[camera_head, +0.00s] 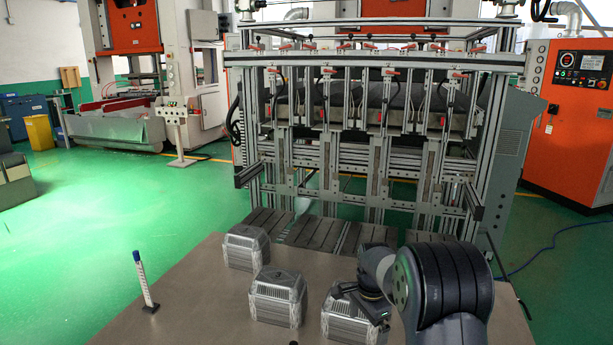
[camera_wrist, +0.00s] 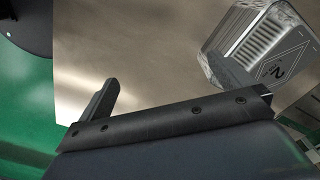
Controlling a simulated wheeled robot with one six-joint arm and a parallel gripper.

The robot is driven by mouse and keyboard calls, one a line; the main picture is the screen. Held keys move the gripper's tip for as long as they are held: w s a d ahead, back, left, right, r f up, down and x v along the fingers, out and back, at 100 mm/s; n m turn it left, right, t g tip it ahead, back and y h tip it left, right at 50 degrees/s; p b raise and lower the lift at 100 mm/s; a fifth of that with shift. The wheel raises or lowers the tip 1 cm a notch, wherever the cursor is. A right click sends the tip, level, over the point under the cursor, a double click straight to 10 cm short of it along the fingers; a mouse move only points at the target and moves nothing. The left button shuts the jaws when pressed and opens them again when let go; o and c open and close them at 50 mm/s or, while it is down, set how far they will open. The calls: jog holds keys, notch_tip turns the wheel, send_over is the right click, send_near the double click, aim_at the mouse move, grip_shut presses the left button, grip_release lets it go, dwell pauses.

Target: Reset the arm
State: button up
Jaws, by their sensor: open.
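My gripper (camera_wrist: 163,68) is open, with two dark fingers spread wide apart and only bare tabletop showing between them in the wrist view. In the head view my gripper (camera_head: 361,302) is over the front right of the table, partly hidden by my arm.
The brown table (camera_head: 200,300) is bare around the left side, apart from a thin white upright post with a blue top (camera_head: 145,280). A large metal frame machine (camera_head: 370,130) with slotted plates (camera_head: 318,232) stands right behind the table. Open green floor (camera_head: 100,220) lies to the left.

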jog(key=s+f+n+b, duration=0.4)
jog(key=s+n+b, duration=0.1)
jog(key=n, duration=0.3)
jog(key=shift+s+n, duration=0.3)
jog(key=shift+s, duration=0.2)
jog(key=shift+f, duration=0.1)
